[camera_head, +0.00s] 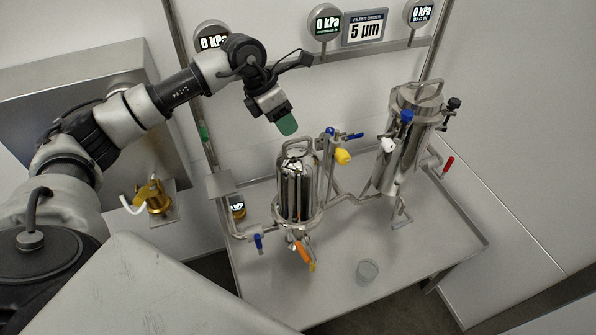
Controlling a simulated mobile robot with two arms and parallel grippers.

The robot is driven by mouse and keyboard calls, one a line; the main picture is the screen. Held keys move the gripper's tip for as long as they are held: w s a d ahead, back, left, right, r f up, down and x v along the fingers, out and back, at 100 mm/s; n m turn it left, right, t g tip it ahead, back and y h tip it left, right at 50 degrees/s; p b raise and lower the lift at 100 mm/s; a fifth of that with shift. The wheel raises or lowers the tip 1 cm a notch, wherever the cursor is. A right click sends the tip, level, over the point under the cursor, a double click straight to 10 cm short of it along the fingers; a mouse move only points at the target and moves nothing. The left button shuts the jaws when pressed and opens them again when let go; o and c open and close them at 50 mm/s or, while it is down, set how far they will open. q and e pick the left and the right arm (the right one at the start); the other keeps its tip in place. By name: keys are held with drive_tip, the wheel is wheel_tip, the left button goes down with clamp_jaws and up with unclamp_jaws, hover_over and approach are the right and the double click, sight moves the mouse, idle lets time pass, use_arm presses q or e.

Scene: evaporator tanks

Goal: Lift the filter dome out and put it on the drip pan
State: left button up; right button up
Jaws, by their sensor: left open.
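A shiny steel filter dome (297,185) with a loop handle on top stands upright in the piping, left of the centre of the steel tray table. Its lower edge sits at a wide ring above the pipes. My left gripper (286,123) is open and empty. It hangs above the dome in the picture, apart from its handle, with a green fingertip pointing down. I cannot tell for certain which surface is the drip pan; the broad rimmed steel tray (320,290) lies under the piping. My right gripper is not in view.
A taller steel vessel (400,150) with clamp knobs stands at the right. A small clear cup (367,271) sits on the tray. Gauges (325,22) line the wall. The tray's front is mostly clear.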

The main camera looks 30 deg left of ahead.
sight(297, 140)
use_arm(q)
drive_tip(key=shift+w+d+f, duration=0.15)
drive_tip(key=shift+f, duration=0.25)
drive_tip(key=shift+w+d+f, duration=0.1)
drive_tip(key=shift+w+f, duration=0.05)
drive_tip(key=shift+f, duration=0.15)
drive_tip(key=p+x, duration=0.2)
drive_tip(key=x, duration=0.2)
drive_tip(key=shift+d+f, duration=0.25)
drive_tip(key=shift+f, duration=0.25)
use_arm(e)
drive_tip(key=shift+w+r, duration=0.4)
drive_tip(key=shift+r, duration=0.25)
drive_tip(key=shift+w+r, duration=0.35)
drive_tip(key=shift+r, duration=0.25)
use_arm(q)
drive_tip(key=c, duration=0.3)
clamp_jaws()
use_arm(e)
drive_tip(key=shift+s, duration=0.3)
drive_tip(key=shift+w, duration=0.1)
